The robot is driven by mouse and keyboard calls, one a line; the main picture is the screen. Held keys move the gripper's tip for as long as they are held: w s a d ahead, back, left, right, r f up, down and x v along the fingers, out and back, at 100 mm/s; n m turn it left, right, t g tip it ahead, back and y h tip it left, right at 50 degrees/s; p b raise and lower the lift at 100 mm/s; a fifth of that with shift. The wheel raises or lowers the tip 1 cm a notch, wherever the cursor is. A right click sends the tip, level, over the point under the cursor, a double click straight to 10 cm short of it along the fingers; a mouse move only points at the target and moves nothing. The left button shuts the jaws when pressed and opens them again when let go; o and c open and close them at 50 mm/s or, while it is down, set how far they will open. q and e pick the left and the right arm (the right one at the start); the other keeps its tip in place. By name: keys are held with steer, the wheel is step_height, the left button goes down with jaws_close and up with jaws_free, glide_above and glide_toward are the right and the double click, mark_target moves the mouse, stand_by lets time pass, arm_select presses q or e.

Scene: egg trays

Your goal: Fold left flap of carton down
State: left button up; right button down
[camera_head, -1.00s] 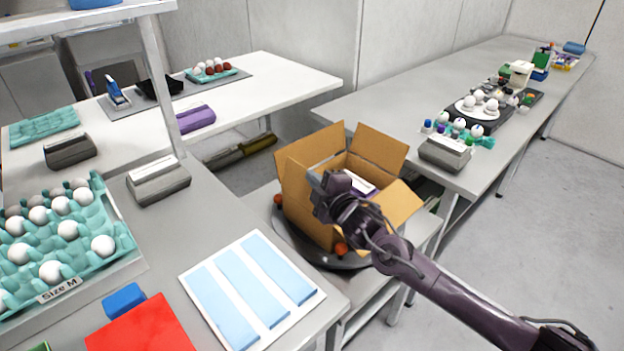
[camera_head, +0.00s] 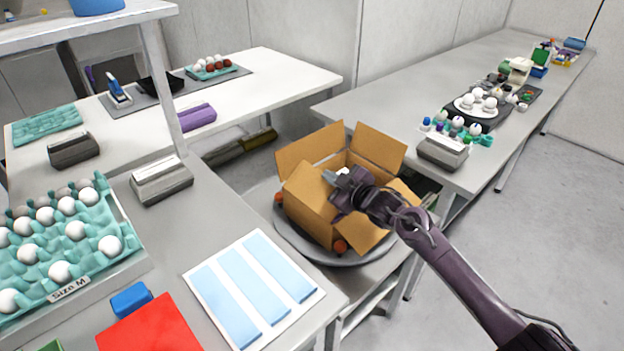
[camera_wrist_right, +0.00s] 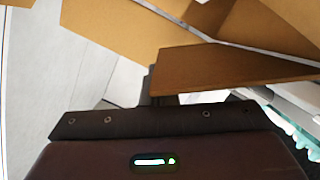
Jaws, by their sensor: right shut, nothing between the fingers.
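The brown cardboard carton (camera_head: 318,222) stands on a round turntable in the head view. Its two far flaps stand up and spread outward, and a near right flap (camera_head: 370,236) hangs outward. The near left flap (camera_head: 309,188) leans inward at a slant over the opening. My right gripper (camera_head: 331,178) is shut and empty at the carton's opening, beside the left flap; I cannot tell whether they touch. In the right wrist view, cardboard panels (camera_wrist_right: 228,68) fill the space in front of the gripper. My left gripper is out of view.
The grey turntable (camera_head: 290,240) rests on a low stand, with small reddish-brown balls by the carton. A table at left holds an egg tray (camera_head: 108,270) and a white sheet with blue strips (camera_head: 199,283). A long table (camera_head: 400,105) lies behind at right.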

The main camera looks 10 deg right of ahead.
steer(key=shift+w+d+f+m, duration=0.15)
steer(key=shift+f+m, duration=0.1)
steer(key=shift+m, duration=0.05)
steer(key=shift+w+d+f+b, duration=0.2)
steer(key=shift+d+f+b, duration=0.1)
steer(key=shift+f, duration=0.1)
stand_by(0.3)
